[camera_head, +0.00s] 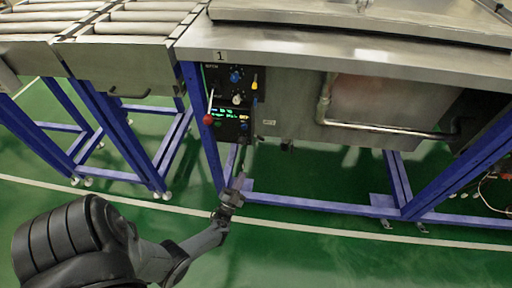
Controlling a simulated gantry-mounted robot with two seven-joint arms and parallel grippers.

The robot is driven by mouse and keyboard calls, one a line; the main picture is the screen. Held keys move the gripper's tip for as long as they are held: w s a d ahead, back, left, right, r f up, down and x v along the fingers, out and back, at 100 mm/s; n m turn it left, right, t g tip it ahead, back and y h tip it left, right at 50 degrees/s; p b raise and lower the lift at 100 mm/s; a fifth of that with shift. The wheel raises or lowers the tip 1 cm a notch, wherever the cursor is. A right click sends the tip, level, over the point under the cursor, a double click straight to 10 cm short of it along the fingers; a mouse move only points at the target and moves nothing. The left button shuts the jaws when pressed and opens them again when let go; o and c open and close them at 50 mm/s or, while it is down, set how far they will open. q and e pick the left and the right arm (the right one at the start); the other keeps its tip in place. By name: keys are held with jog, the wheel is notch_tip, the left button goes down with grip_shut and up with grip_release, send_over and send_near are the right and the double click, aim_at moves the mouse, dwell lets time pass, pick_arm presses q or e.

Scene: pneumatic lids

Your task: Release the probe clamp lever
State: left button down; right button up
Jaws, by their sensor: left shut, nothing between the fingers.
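A black control panel (228,92) hangs under the front of the steel machine, left of centre. On its left edge is a thin lever with a red ball knob (208,120). At its right edge is a small yellow-topped part (255,85) with a dark blue piece below. I cannot tell from this view which of these is the probe clamp lever. My left gripper (241,178) is below the panel, pointing up toward it. Its fingers are shut and empty, apart from the panel and its levers. My right gripper is out of view.
The panel also has a blue knob (235,77), a pale knob (238,100) and a lit green display (230,113). Blue frame legs (203,130) stand left of the panel. A steel pipe (390,130) runs to the right. Roller conveyors (125,30) are at upper left.

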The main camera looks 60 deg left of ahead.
aim_at(257, 136)
pick_arm(q)
jog(key=b+x, duration=0.2)
jog(key=x, duration=1.3)
jog(key=shift+w+d+b, duration=0.2)
jog(key=shift+w+b, duration=0.15)
jog(key=shift+b, duration=0.05)
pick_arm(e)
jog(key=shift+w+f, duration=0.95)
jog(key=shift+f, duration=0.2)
pick_arm(q)
jog(key=shift+s, duration=0.15)
jog(key=shift+s, duration=0.1)
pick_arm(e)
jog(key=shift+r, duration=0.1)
